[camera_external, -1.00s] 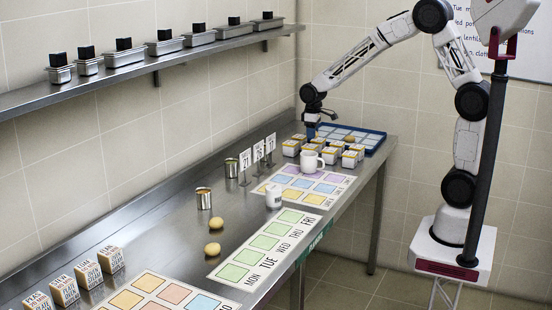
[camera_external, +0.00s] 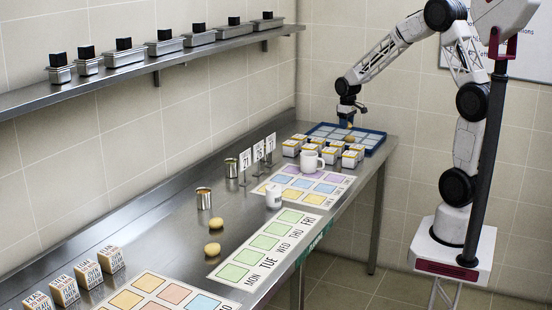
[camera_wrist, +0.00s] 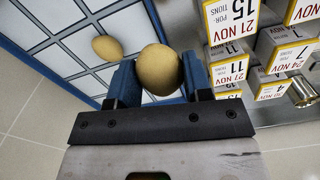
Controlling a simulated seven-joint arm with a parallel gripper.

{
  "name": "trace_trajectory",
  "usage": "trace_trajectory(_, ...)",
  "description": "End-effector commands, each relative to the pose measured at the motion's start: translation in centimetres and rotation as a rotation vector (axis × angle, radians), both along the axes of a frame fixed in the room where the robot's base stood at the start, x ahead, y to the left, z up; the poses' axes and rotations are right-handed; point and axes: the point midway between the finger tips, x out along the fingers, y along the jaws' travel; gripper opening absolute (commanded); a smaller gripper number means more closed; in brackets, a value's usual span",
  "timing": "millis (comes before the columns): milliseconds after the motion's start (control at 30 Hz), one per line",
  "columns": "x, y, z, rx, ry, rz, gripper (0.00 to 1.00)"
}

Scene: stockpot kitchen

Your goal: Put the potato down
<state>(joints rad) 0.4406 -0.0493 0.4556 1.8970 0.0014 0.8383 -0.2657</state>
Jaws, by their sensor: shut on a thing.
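My gripper (camera_external: 347,117) is over the blue-rimmed tray (camera_external: 375,148) at the far end of the counter. In the wrist view my gripper (camera_wrist: 160,80) is shut on a round tan potato (camera_wrist: 160,66), with one blue finger on each side of it. A second potato (camera_wrist: 107,48) lies on the light grid of the tray (camera_wrist: 40,64), left of the held one. The gap between the held potato and the tray is hard to judge. Two more potatoes (camera_external: 215,223) (camera_external: 212,249) lie on the counter beside the green weekday card.
Several white date-labelled boxes (camera_external: 333,155) stand close to the tray, and in the wrist view boxes (camera_wrist: 230,65) are just right of my gripper. A white mug (camera_external: 311,160), small signs (camera_external: 258,151) and tins (camera_external: 203,198) stand nearer along the counter (camera_external: 170,225).

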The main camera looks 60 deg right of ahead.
Motion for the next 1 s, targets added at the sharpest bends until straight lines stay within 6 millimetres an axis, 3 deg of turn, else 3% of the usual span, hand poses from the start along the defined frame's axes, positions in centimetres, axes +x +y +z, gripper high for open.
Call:
trace_trajectory(133, -1.1, -1.6, 0.0, 0.000, 0.000, -0.032, 0.22)
trace_trajectory(333, -1.0, -1.4, -3.6, 0.002, 0.003, -0.030, 0.22)
trace_trajectory(500, -1.0, -1.4, -4.9, 0.000, 0.001, -0.029, 0.22)
trace_trajectory(1000, -0.6, -1.6, -5.1, 0.000, 0.000, -0.029, 0.22)
